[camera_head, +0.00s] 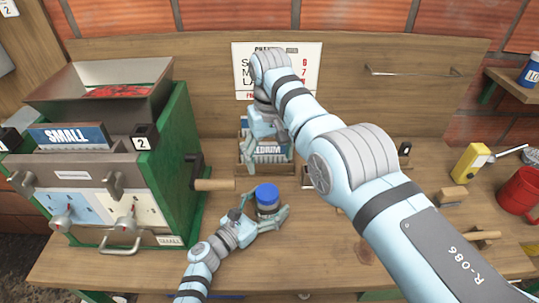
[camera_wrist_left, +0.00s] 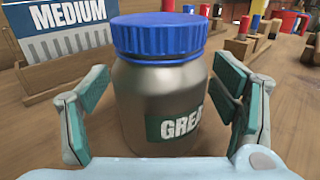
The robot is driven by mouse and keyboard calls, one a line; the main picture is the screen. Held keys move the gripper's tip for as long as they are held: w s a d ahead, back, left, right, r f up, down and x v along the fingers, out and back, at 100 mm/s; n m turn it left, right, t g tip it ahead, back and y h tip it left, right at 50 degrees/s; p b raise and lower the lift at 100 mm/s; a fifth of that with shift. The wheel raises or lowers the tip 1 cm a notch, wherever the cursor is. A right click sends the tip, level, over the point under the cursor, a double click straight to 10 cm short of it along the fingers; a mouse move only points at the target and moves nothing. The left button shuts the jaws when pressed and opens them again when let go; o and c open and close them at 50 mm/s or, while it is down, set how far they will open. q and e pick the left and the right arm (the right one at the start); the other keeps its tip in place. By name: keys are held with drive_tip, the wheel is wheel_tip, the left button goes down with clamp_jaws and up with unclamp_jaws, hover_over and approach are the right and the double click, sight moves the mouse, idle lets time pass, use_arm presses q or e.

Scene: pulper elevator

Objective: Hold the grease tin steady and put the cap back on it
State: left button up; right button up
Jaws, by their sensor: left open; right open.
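The grease tin (camera_wrist_left: 162,95), a grey metal jar with a green label, stands upright on the wooden bench. The blue cap (camera_wrist_left: 158,36) sits level on its top; I cannot tell how tight it is. In the head view the cap (camera_head: 266,191) also shows above the tin (camera_head: 267,209). My left gripper (camera_head: 263,214) is open around the tin, one finger on each side. In the left wrist view both fingers stand apart from the tin. My right gripper (camera_head: 266,146) is open, behind the tin in front of the MEDIUM card, and I see nothing in it.
A wooden box with the MEDIUM card (camera_wrist_left: 62,42) stands behind the tin. A green machine (camera_head: 165,150) with a wooden-handled crank (camera_head: 214,184) is to the left. A yellow item (camera_head: 470,163) and a red mug (camera_head: 518,190) stand at the right. The bench front is mostly clear.

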use_arm(q)
drive_tip(key=v, duration=1.2)
drive_tip(key=shift+a, duration=0.1)
